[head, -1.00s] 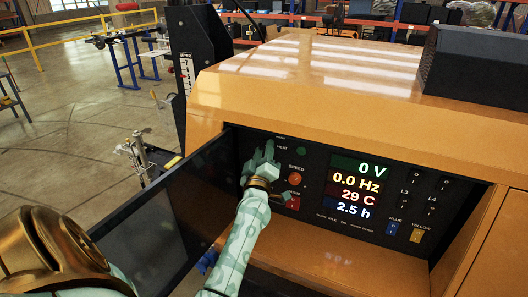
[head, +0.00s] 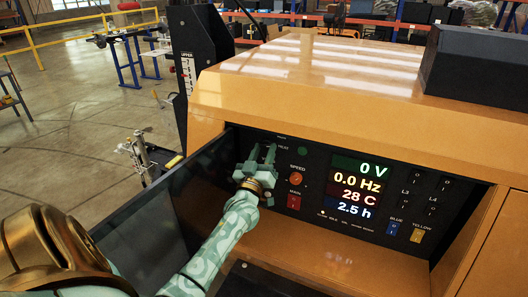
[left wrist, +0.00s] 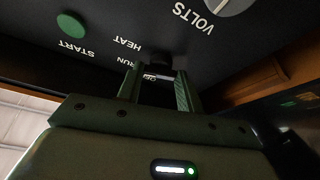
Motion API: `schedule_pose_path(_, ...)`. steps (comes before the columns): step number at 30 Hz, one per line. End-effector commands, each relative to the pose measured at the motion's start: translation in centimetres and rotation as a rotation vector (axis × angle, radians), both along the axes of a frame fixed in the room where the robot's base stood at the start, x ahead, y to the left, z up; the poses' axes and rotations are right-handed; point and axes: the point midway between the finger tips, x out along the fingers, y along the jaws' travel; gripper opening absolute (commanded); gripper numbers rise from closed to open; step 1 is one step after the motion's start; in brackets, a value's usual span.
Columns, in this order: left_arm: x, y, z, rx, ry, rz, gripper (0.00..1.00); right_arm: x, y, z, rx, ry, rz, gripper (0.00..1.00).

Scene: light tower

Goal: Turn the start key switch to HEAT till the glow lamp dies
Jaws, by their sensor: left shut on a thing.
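My left gripper (head: 262,152) is at the upper left of the black control panel (head: 318,172). In the left wrist view, its fingers (left wrist: 158,78) are shut on the small key switch (left wrist: 156,73), by the HEAT and RUN lettering. The key is mostly hidden between the fingers, so its exact angle is hard to tell. A small white lamp (head: 323,212) glows at the left end of the label row below the display; its label looks like GLOW. The green START button (left wrist: 71,26) is beside the switch. My right gripper is not in view.
The display (head: 357,186) reads 0 V, 0.0 Hz, 28 C, 2.5 h. The orange SPEED knob (head: 296,179) and red MAIN switch (head: 294,201) are close right of my gripper. The open dark door (head: 150,215) stands left of my forearm. Orange housing overhangs the panel.

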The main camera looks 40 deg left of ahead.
Motion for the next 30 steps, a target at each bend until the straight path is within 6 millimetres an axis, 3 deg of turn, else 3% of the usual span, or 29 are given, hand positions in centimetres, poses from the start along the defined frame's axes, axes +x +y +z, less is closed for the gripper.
schedule_pose_path(12,-0.07,0.23,-0.05,0.223,0.073,0.000,0.14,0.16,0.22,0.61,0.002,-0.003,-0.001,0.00)
schedule_pose_path(30,-0.07,0.24,-0.08,0.272,0.087,0.000,0.14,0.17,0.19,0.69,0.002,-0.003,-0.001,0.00)
